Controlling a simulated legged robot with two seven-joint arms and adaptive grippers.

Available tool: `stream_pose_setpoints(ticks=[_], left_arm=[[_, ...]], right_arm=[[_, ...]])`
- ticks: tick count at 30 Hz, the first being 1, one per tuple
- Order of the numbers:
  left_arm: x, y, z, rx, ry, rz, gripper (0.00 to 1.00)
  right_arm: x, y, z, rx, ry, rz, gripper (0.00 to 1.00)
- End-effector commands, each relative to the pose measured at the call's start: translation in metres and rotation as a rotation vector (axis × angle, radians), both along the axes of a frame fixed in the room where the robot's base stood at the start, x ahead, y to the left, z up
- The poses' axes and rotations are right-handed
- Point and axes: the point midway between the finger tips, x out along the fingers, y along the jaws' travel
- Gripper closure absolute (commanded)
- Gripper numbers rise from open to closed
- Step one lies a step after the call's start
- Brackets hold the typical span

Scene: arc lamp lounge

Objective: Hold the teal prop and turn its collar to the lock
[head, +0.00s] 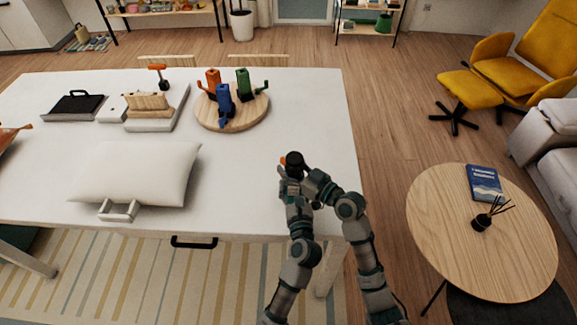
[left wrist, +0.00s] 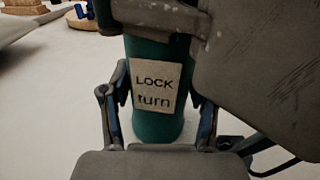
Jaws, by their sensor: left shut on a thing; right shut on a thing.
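The teal prop (left wrist: 158,125) stands upright between the fingers of my left gripper (left wrist: 158,112) in the left wrist view. A pale label reading "LOCK turn" (left wrist: 155,86) faces that camera. My left gripper is shut on the prop's body, one finger at each side. Grey parts of my right gripper (left wrist: 160,18) cross the prop's upper end, and it is shut there. The collar is hidden behind these parts, so I cannot tell its turn. In the head view both grippers meet near the table's right edge, my right gripper (head: 300,172) reaching in from the right.
The white table (head: 240,190) carries a white cushion (head: 140,172), a round wooden board (head: 232,122) with orange, blue and green props, and a block on a grey base (head: 150,118). A round wooden side table (head: 440,245) stands to the right. The table around my grippers is clear.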

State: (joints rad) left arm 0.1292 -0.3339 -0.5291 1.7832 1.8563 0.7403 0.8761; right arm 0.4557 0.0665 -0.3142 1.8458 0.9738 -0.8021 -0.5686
Motion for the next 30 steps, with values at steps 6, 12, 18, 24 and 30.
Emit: stream_pose_setpoints(ticks=[6, 12, 18, 24, 30], left_arm=[[0.0006, 0.0059, 0.0027, 0.001, -0.006, 0.013, 1.00], [0.0007, 0.0062, 0.0026, 0.001, -0.006, 0.014, 1.00], [0.0008, 0.0065, 0.0026, 0.001, -0.005, 0.015, 1.00], [0.0009, 0.0068, 0.0025, 0.001, -0.005, 0.015, 1.00], [0.0008, 0.0069, 0.0024, 0.001, -0.005, 0.015, 1.00]], right_arm=[[0.0037, -0.0053, -0.0066, -0.012, 0.008, -0.025, 0.84], [0.0039, -0.0055, -0.0070, -0.012, 0.008, -0.037, 0.84], [0.0042, -0.0056, -0.0072, -0.013, 0.008, -0.046, 0.84], [0.0043, -0.0057, -0.0074, -0.014, 0.008, -0.051, 0.84], [0.0043, -0.0057, -0.0074, -0.014, 0.008, -0.057, 0.84]])
